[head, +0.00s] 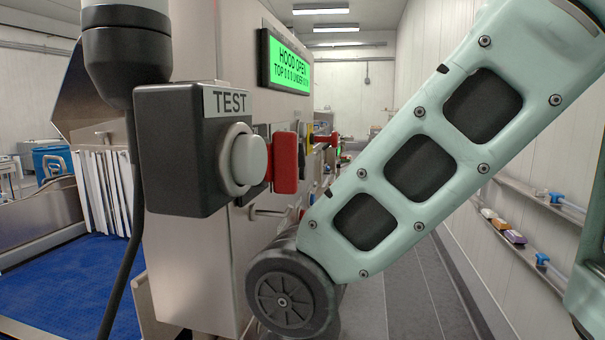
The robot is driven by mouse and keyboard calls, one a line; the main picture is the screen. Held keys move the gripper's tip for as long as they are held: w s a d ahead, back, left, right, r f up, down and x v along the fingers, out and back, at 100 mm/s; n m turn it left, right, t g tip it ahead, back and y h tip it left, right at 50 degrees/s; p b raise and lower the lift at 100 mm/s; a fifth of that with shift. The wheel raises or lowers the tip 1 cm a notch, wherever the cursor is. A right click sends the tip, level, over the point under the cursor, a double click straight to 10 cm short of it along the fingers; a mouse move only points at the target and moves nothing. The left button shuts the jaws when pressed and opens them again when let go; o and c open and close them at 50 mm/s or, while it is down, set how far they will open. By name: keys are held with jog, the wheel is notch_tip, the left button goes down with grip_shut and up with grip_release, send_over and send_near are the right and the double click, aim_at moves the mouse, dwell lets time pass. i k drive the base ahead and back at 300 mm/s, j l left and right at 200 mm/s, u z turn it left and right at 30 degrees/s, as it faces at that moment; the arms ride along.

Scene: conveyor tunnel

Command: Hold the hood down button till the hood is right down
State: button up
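A tilted metal panel (88,100) stands raised at the left above white curtain strips (104,185); it looks like the hood. The green display (290,64) on the metal cabinet reads "HOOD OPEN", with a smaller line below. A dark box labelled TEST (180,150) carries a round white button (249,158). Behind it on the cabinet is a red block-shaped control (285,162), with yellow and red parts (320,138) further along. I cannot tell which control is the hood down button. My gripper is out of view; only my pale green arm links show, at the right.
A blue conveyor belt (75,275) lies at the left by the metal cabinet (190,270). A black cable hangs beside the TEST box. A grey floor aisle (400,300) runs back at the right. Wall shelves (525,250) hold small packs and blue-capped items.

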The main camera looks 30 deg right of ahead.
aim_at(302, 173)
jog(key=k+j, duration=0.1)
jog(key=j, duration=0.3)
jog(key=k+j+u, duration=0.15)
jog(key=j, duration=0.25)
jog(key=k+j+z, duration=0.4)
jog(key=i+l+u, duration=0.4)
